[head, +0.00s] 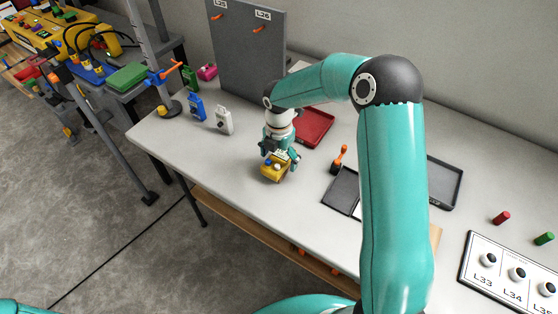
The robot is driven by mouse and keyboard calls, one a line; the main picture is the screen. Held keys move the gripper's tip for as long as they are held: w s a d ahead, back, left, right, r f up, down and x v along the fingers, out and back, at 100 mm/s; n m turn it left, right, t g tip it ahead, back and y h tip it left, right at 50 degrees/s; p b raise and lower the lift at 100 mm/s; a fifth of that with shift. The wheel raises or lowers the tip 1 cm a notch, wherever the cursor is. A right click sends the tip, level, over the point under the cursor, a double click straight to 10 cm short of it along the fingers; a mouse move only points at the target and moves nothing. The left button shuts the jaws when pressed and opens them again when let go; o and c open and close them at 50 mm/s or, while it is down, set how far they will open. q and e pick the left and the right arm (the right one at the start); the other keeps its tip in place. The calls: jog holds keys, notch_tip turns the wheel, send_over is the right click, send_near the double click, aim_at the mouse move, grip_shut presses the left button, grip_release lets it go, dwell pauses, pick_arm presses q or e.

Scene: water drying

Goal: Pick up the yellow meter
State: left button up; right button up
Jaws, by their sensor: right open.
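The yellow meter (272,173) lies on the white table near its front edge. My right gripper (277,164) points down right over the meter, with its fingers at the meter's upper side. The gripper is open; whether the fingers touch the meter is too small to tell. The gripper hides part of the meter. My left gripper is out of view; only a bit of teal arm shows at the bottom left.
Blue (197,107), white (224,119) and green (189,77) meters stand left of the gripper. A red tray (316,128) lies behind it. An orange-handled item (339,158) and dark trays (445,184) are to the right. A grey panel (248,50) stands at the back.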

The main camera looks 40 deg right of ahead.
jog(key=c, duration=1.6)
jog(key=shift+r, duration=0.2)
